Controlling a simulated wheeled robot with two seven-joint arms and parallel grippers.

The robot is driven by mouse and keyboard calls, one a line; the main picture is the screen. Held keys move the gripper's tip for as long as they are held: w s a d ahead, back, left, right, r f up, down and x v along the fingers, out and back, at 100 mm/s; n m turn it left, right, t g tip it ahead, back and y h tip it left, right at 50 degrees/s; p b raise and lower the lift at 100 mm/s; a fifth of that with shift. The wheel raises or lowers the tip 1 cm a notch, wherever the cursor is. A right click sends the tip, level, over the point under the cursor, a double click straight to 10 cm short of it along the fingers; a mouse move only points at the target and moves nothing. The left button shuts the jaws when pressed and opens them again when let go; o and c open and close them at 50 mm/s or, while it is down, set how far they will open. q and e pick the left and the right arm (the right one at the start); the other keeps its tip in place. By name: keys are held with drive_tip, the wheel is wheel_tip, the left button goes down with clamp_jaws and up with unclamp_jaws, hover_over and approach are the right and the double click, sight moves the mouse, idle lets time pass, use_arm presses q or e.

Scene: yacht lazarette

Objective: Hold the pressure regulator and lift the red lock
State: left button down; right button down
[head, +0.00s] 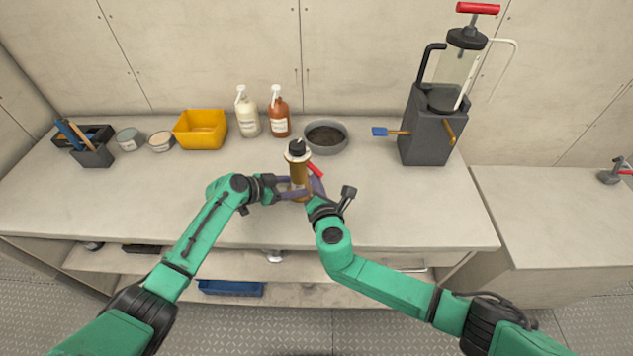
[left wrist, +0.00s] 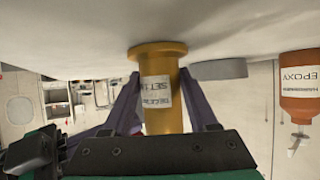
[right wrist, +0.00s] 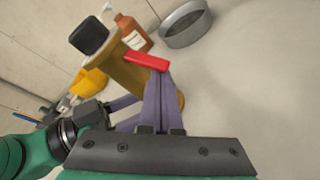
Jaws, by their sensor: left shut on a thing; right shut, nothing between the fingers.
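The pressure regulator (head: 299,172) is a brass-coloured cylinder with a black knob on top, standing upright on the bench. In the left wrist view its body (left wrist: 160,75) carries a white label and sits between my left fingers. My left gripper (head: 297,189) is shut on it from the left. The red lock (head: 315,170) is a small red bar at the regulator's right side. In the right wrist view the red lock (right wrist: 147,61) lies right above the tips of my right gripper (right wrist: 158,80). That gripper is shut and empty; I cannot tell whether it touches the lock.
Behind are a yellow bin (head: 201,130), two pump bottles (head: 279,115) and a round grey pan (head: 326,136). A grey pump stand (head: 426,135) with a blue-handled lever is at the right. The bench front is clear.

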drive_tip(key=shift+d, duration=0.1)
drive_tip(key=shift+d+r+n+g+h, duration=0.1)
drive_tip(key=shift+d+r+n+h, duration=0.2)
drive_tip(key=shift+n, duration=0.35)
drive_tip(key=shift+d+r+n+g+h, duration=0.15)
drive_tip(key=shift+n+h, duration=0.2)
drive_tip(key=shift+n, duration=0.25)
drive_tip(key=shift+d+r+n+g+h, duration=0.15)
drive_tip(key=shift+r+n+h, duration=0.15)
drive_tip(key=shift+n, duration=0.35)
use_arm(q)
drive_tip(key=shift+a+f, duration=0.1)
drive_tip(key=shift+f, duration=0.05)
use_arm(e)
drive_tip(key=shift+r, duration=0.85)
approach(322, 174)
drive_tip(key=shift+s+a+r, duration=0.25)
drive_tip(key=shift+s+r, duration=0.2)
drive_tip(key=shift+s, duration=0.1)
drive_tip(key=shift+s+a+r, duration=0.2)
drive_tip(key=shift+s+r, duration=0.2)
drive_tip(key=shift+s, duration=0.15)
